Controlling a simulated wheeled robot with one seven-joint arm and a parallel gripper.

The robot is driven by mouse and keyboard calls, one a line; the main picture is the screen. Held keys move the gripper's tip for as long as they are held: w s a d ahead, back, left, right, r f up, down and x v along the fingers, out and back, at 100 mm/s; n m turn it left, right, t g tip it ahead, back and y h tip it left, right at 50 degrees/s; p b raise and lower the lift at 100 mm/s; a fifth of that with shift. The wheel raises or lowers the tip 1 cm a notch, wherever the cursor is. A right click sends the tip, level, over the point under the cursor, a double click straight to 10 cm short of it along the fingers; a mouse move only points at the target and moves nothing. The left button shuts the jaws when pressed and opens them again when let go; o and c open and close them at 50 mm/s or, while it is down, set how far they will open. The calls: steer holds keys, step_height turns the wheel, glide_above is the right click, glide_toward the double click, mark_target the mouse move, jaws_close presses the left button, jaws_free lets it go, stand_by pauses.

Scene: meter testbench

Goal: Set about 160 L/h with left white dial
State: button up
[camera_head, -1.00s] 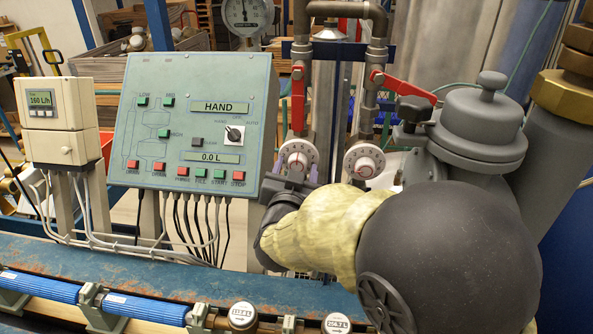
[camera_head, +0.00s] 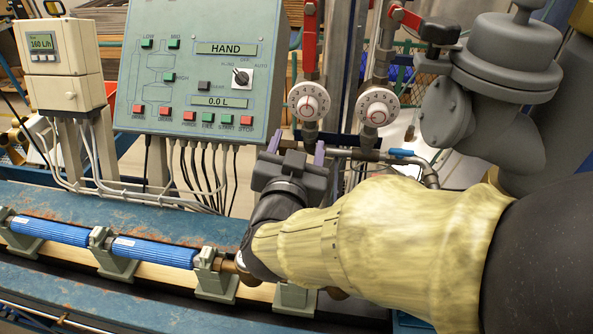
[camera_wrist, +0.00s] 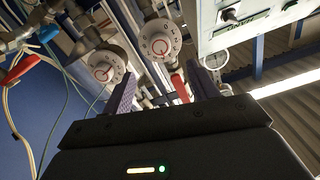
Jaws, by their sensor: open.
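In the wrist view my gripper (camera_wrist: 163,88) is open, clear of the dial.
A similar white dial (camera_head: 378,107) is close to the right. Red lever handles (camera_head: 310,35) stand above the dials. A blue-handled valve (camera_head: 401,153) lies lower right. The green control panel (camera_head: 201,70) is to the left, and a rusty blue bench (camera_head: 140,215) runs below.

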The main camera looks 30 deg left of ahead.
steer(key=v, duration=0.6)
steer(key=shift+s+b, duration=0.3)
steer(key=shift+b, duration=0.1)
steer(key=shift+d, duration=0.15)
